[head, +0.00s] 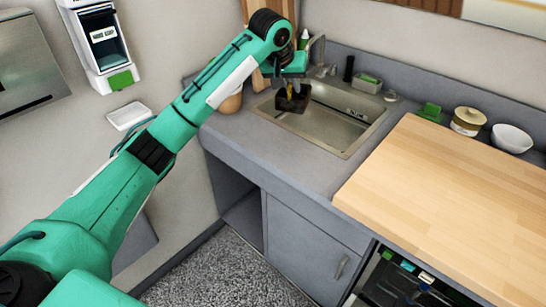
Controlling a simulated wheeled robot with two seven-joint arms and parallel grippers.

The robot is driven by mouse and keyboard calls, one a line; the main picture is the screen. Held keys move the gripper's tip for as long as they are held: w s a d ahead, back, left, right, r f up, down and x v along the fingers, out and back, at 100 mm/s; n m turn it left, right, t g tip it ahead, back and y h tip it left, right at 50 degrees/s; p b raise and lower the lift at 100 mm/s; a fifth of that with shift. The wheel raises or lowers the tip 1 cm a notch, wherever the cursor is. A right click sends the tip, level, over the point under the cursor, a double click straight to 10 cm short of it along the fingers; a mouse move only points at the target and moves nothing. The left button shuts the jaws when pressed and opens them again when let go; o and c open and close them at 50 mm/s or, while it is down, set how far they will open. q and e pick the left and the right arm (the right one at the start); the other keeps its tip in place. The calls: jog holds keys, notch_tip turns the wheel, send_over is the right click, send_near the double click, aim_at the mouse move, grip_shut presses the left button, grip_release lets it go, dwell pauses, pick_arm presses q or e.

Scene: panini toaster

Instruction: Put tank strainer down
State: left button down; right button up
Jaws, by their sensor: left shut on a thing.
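My left arm reaches from the lower left to the sink. My left gripper (289,88) is over the left part of the sink (338,132), pointing down, and is shut on the tank strainer. The tank strainer (292,101) looks like a small dark, box-shaped piece, hanging at the sink's left end. I cannot tell whether it touches the sink. The gripper's fingers are small and partly hidden by the wrist. My right gripper is not in view.
A faucet (318,50) stands behind the sink. A caddy with a green sponge (368,79) is at the back. A tan jar (467,121) and white bowl (511,138) stand right. The wooden counter (450,195) is clear. A soap dispenser (104,45) hangs on the left wall.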

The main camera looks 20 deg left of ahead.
pick_arm(q)
notch_tip(320, 180, down, 20)
jog(key=p, duration=0.3)
jog(key=shift+r, duration=0.15)
jog(key=c, duration=1.5)
grip_release()
jog(key=shift+o, duration=0.2)
jog(key=shift+s+r, duration=0.15)
jog(key=shift+r, duration=0.15)
jog(key=b+v, duration=0.1)
jog(key=v, duration=1)
jog(key=shift+r, duration=0.2)
jog(key=shift+s, duration=0.15)
